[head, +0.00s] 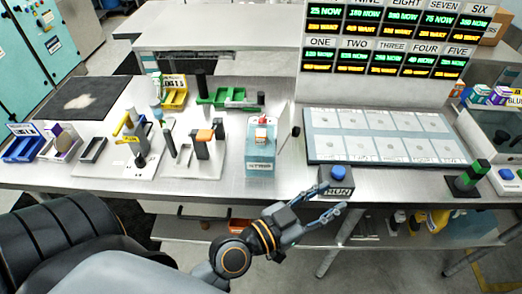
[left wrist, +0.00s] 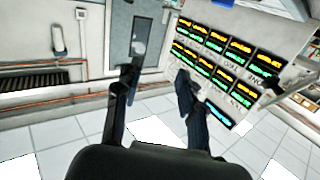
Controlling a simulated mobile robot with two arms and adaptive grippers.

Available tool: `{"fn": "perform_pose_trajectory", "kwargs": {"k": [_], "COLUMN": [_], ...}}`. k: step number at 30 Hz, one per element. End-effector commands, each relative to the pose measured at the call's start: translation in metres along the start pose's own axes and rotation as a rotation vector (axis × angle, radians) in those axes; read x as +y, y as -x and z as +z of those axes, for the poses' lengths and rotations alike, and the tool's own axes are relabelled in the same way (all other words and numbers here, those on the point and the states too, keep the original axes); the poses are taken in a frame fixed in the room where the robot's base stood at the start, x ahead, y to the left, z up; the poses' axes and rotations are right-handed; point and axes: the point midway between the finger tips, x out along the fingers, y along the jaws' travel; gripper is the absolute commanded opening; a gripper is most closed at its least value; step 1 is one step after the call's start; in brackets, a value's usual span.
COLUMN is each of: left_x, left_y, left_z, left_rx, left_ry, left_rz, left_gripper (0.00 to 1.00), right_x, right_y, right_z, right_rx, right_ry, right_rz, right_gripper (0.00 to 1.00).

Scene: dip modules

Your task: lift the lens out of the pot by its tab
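I cannot pick out the lens, its tab or the pot with certainty at this size. A small clear-blue upright vessel (head: 156,110) stands on the bench behind the left fixtures, and I cannot tell whether it is the pot. My left gripper (head: 335,203) is at the bench's front edge in the head view, just below the blue button box. Its two fingers are apart, with nothing seen between them. In the left wrist view the open fingers (left wrist: 158,78) point toward the display board and far wall, with no lens between them. My right gripper is not in view.
A blue button box marked RUN (head: 338,178) sits close above my left fingers. A pale blue station (head: 261,150) and black fixtures (head: 171,138) stand to its left. A marked tray (head: 385,135) lies behind. A green-black block (head: 467,178) stands right. The display board (head: 395,40) rises at the back.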

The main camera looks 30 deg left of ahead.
Motion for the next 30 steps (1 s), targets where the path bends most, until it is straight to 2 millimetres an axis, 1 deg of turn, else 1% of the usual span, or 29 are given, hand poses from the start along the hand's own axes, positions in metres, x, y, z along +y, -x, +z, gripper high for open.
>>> {"fn": "perform_pose_trajectory", "kwargs": {"k": [1,2,3,5,6,8,9,10,12,15,19,23,30], "left_x": [-0.015,-0.026,-0.042,-0.067,-0.082,-0.103,-0.115,-0.122,-0.136,-0.146,-0.153,-0.169,-0.207], "left_y": [-0.002,-0.001,0.001,0.007,0.013,0.024,0.030,0.036,0.048,0.060,0.067,0.059,0.033], "left_z": [-0.013,-0.020,-0.025,-0.029,-0.027,-0.019,-0.012,-0.005,0.010,0.029,0.043,0.045,0.049], "left_rx": [0.077,0.117,0.158,0.193,0.199,0.185,0.164,0.142,0.086,0.010,-0.049,-0.059,-0.058], "left_ry": [0.004,0.004,0.006,0.013,0.020,0.032,0.040,0.047,0.062,0.079,0.089,0.088,0.087], "left_rz": [-0.086,-0.145,-0.231,-0.367,-0.458,-0.587,-0.664,-0.718,-0.822,-0.920,-0.978,-0.988,-0.987], "left_gripper": [0.40,0.40,0.40,0.40,0.40,0.40,0.40,0.40,0.40,0.40,0.40,0.40,0.40], "right_x": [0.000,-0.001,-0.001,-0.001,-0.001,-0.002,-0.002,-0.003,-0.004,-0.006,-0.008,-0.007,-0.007], "right_y": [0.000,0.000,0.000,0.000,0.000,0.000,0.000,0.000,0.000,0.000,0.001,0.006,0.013], "right_z": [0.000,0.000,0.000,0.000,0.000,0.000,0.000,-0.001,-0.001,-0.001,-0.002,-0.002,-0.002], "right_rx": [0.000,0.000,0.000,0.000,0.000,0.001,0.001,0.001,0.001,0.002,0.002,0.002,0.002], "right_ry": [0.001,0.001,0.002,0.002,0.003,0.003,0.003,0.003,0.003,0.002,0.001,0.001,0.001], "right_rz": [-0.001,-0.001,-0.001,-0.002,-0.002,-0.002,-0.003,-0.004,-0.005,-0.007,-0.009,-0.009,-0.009], "right_gripper": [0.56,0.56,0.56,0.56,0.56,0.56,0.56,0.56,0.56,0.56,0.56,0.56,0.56]}}
